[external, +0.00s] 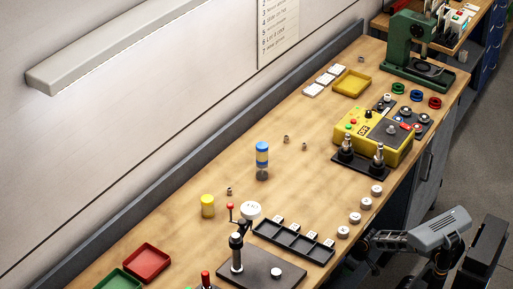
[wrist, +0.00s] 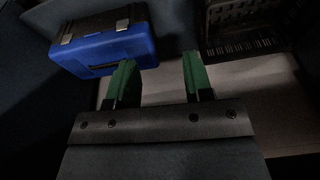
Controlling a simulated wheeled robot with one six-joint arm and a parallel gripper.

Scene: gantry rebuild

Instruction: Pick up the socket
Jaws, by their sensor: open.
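My gripper (wrist: 156,68) shows in the wrist view with two green fingers apart and nothing between them. In the external view my arm (external: 430,232) is at the lower right, beside the bench's front edge; its fingers are too small there to make out clearly. I cannot tell for certain which piece is the socket. Small brown pieces, such as this one (external: 286,139), stand farther back on the bench. None of these shows in the wrist view.
On the bench (external: 215,235) are a black divided tray (external: 266,236), a yellow control box (external: 368,143), a green press (external: 405,45), a red bin (external: 147,262) and a yellow tray (external: 352,75). The wrist view shows a blue toolbox (wrist: 105,52) and a black crate (wrist: 245,25).

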